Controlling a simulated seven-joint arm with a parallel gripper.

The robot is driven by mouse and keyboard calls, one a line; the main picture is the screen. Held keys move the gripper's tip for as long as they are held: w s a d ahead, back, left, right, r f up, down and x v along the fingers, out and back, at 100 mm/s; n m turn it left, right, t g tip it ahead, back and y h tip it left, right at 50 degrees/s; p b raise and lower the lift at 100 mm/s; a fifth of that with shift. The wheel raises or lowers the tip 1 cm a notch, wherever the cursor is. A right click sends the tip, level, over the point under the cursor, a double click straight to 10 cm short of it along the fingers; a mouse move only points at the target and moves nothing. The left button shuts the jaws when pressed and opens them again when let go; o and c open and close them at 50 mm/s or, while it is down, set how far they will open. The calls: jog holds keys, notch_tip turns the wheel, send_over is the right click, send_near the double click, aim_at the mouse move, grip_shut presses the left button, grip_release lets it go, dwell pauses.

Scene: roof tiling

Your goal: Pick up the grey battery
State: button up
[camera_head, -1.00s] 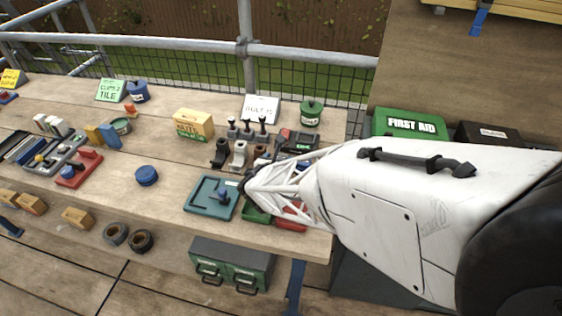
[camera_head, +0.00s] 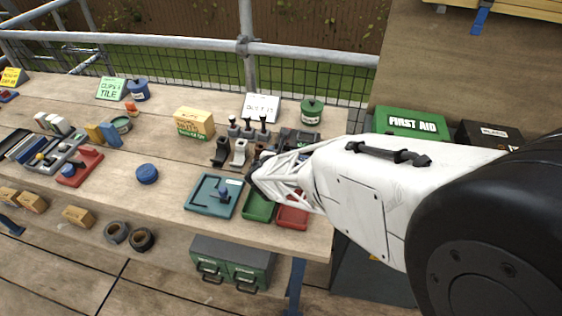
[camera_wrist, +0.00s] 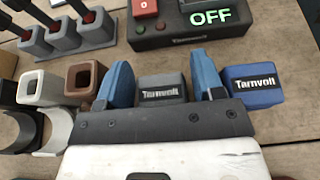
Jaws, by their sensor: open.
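The grey battery (camera_wrist: 162,90), with a dark label reading "Tarnvolt", stands between the two blue fingers of my gripper (camera_wrist: 163,80) in the wrist view. The fingers are open, one on either side of it. I cannot tell whether either touches it. A blue battery (camera_wrist: 253,87) with the same label stands just right of the right finger, outside the jaws. The lower parts of the grey battery are hidden by my gripper's dark front plate. In the head view my white arm hides the fingers and the batteries.
A black unit (camera_wrist: 190,24) with a red button and a green "OFF" display lies behind the batteries. Brown and white square holders (camera_wrist: 84,80) stand left of the left finger. Green (camera_head: 259,206) and red (camera_head: 292,212) trays and a teal tray (camera_head: 203,207) lie in front on the bench.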

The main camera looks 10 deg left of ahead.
jog(key=c, duration=0.8)
jog(key=shift+r, duration=0.1)
jog(key=shift+r, duration=1.75)
jog(key=s+d, duration=0.2)
jog(key=s, duration=0.2)
jog(key=s+d+r, duration=0.1)
jog(key=s+d, duration=0.2)
jog(key=s, duration=0.2)
jog(key=s+d, duration=0.2)
jog(key=s, duration=0.3)
jog(key=shift+d+r, duration=0.15)
jog(key=shift+d, duration=0.2)
